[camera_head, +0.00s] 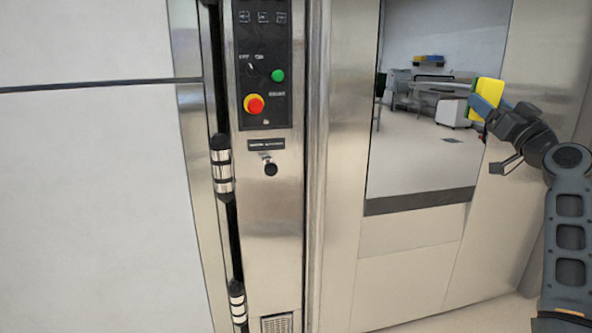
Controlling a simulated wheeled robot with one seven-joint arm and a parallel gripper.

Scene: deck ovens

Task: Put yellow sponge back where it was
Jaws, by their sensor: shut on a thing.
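The yellow sponge (489,93) is at the right of the head view, a bright yellow block with a dark green strip along its left side. My gripper (484,106) is shut on it, with a blue finger across its lower front. The sponge is held up in the air, tilted, in front of the steel oven front and the edge of its window. My arm reaches up to it from the lower right. The far side of the sponge and the other finger are hidden.
A steel oven column carries a control panel (263,65) with a red and yellow stop button (253,104). A white wall panel (90,200) fills the left. The oven window (425,120) shows a room with tables. A little floor (470,318) shows at the bottom right.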

